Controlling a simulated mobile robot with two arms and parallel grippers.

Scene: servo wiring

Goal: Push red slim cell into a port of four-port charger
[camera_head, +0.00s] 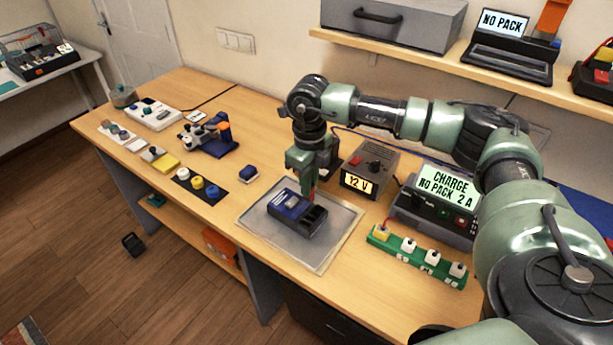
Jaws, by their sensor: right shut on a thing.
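The dark blue and black box on the grey mat, with open slots toward its right end, looks like the four-port charger (284,207). My right gripper (308,178) points down just above the box's far side. It is shut on a thin red piece, the red slim cell (313,190), which shows only as a narrow upright strip below the fingers. The lower end of the cell is at the charger's far edge in the picture; I cannot tell whether it is in a port or above it. My left gripper is not in view.
The grey mat (325,254) lies under the charger. Right of it stand a 12 V supply (371,166), a unit reading CHARGE NO PACK (445,196) and a green strip with several plugs (416,259). A small blue block (248,174) lies left. The front table edge is clear.

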